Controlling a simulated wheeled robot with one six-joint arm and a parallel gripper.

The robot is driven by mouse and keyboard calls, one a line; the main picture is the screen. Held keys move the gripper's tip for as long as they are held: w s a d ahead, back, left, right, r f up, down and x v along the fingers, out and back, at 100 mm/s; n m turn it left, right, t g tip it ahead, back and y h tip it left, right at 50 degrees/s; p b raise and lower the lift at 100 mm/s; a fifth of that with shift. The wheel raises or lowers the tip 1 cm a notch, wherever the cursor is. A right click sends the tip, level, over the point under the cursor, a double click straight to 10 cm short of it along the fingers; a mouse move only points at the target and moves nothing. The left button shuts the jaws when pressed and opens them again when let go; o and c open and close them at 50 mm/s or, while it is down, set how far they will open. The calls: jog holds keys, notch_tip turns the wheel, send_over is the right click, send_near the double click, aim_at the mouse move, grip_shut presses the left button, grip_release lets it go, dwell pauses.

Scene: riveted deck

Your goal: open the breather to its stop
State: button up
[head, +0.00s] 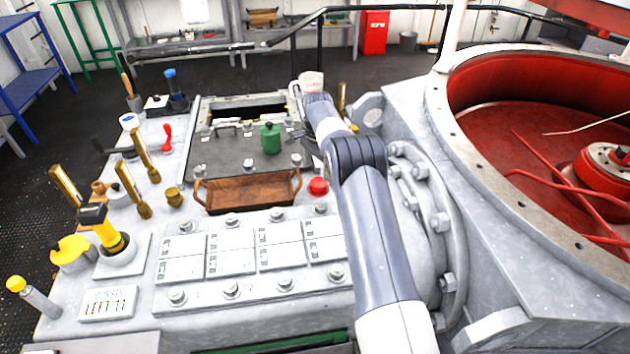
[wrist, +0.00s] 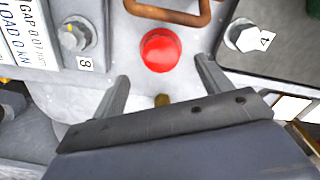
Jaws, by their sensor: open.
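A round red cap (head: 318,186) sits on the grey machine deck, just right of the wooden tray. It is the likely breather, though no label on it is readable. In the wrist view the red cap (wrist: 160,50) lies ahead, roughly centred between the fingers. My gripper (wrist: 163,69) is open and empty, with one finger on each side of the cap's near edge; I see no contact. How high the fingers are above the cap cannot be told. In the head view my gripper is mostly hidden by my arm.
The wooden tray (head: 248,191) with raised handles stands close by; a handle (wrist: 172,12) shows at the wrist view's top. Bolts tagged 8 (wrist: 76,34) and 4 (wrist: 243,35) flank the cap. A green canister (head: 270,138) stands behind the tray. A large flanged housing (head: 425,190) bounds the right.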

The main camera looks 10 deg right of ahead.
aim_at(317, 183)
notch_tip(317, 183, down, 7)
jog(key=shift+r+p, duration=0.15)
jog(key=shift+p, duration=0.15)
jog(key=c, duration=1)
jog(key=shift+o, duration=0.2)
jog(key=shift+n+b, duration=0.35)
jog(key=shift+n, duration=0.05)
